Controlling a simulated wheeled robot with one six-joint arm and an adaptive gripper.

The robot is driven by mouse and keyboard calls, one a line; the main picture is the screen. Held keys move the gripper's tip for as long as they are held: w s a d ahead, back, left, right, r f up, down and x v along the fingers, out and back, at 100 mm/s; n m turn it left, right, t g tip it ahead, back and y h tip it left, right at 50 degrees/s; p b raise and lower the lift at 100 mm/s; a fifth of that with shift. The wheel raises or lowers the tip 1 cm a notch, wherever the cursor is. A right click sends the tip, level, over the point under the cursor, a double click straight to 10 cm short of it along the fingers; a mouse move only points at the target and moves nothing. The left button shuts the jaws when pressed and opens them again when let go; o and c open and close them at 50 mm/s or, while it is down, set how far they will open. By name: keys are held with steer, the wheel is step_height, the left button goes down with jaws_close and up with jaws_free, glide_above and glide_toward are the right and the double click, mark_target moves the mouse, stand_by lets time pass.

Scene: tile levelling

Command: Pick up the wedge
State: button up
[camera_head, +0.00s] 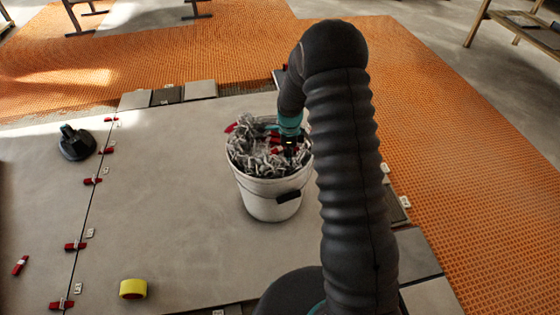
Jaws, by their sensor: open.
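Red wedges show in several places, and I cannot tell which one the task means. One red wedge (232,127) is at the left rim of the white bucket (268,200). More red bits show among the grey clips (250,158) heaped in the bucket, close to my gripper. Another wedge (20,265) lies loose on the tile at the far left. My gripper (288,147) is open, pointing down over the heap in the bucket. Its fingertips are small, dark and partly lost against the clips, so I cannot tell whether they touch a wedge.
More red wedges (75,246) sit in clips along the tile joint at left. Orange matting (440,130) lies beyond. My arm hides the area right of the bucket.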

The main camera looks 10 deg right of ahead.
steer(key=shift+f, duration=0.55)
steer(key=c, duration=0.9)
steer(key=shift+r, duration=0.1)
